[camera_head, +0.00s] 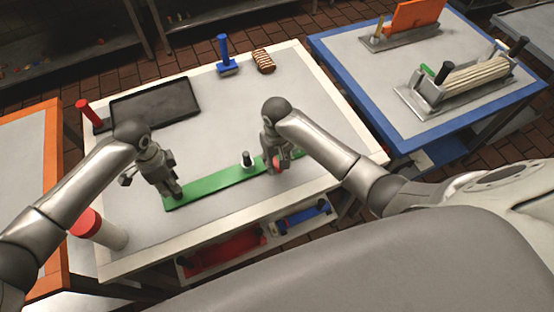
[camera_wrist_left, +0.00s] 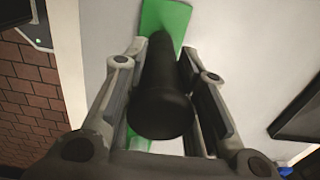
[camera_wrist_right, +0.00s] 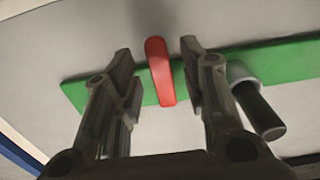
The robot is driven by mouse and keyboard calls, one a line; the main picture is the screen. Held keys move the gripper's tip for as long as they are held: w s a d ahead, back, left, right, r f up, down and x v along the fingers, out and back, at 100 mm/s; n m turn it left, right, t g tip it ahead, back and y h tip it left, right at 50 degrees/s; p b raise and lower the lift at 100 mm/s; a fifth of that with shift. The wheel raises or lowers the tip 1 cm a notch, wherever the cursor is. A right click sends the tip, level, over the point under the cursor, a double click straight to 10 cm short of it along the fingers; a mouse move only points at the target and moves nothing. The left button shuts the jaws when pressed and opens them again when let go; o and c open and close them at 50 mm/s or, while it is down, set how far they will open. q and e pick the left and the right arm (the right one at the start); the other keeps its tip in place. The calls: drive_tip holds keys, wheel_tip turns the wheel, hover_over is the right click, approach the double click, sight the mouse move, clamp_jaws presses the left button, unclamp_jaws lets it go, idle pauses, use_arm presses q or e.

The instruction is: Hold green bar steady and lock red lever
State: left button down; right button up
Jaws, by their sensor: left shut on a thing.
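The long green bar (camera_head: 222,182) lies along the near part of the white table. My left gripper (camera_head: 173,192) is shut on an upright black handle (camera_wrist_left: 163,95) at the bar's left end. The green bar also shows beyond that handle in the left wrist view (camera_wrist_left: 165,18). The red lever (camera_wrist_right: 160,72) crosses the bar near its right end. My right gripper (camera_wrist_right: 158,75) is open, with one finger on each side of the lever and gaps between. In the head view, my right gripper (camera_head: 276,165) partly hides the red lever. A black knob with a grey collar (camera_wrist_right: 258,105) stands on the bar beside my right gripper.
A black tray (camera_head: 155,104), a red-handled tool (camera_head: 84,108), a blue tool (camera_head: 224,52) and a brown striped piece (camera_head: 264,61) lie toward the back. A red-topped white cylinder (camera_head: 98,230) lies front left. A roller machine (camera_head: 470,80) stands on the blue-edged table.

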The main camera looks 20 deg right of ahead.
drive_tip(key=shift+f, duration=0.1)
clamp_jaws()
drive_tip(key=shift+a+m, duration=0.15)
drive_tip(key=shift+m, duration=0.15)
drive_tip(key=m, duration=0.1)
drive_tip(key=a+m, duration=0.1)
drive_tip(key=m, duration=0.2)
drive_tip(key=shift+w+a, duration=0.2)
drive_tip(key=shift+a, duration=0.05)
drive_tip(key=shift+w+a+m, duration=0.25)
drive_tip(key=shift+a+m, duration=0.05)
drive_tip(key=shift+m, duration=0.8)
drive_tip(key=shift+w+a+m, duration=0.2)
drive_tip(key=shift+a+m, duration=0.1)
drive_tip(key=shift+m, duration=0.8)
unclamp_jaws()
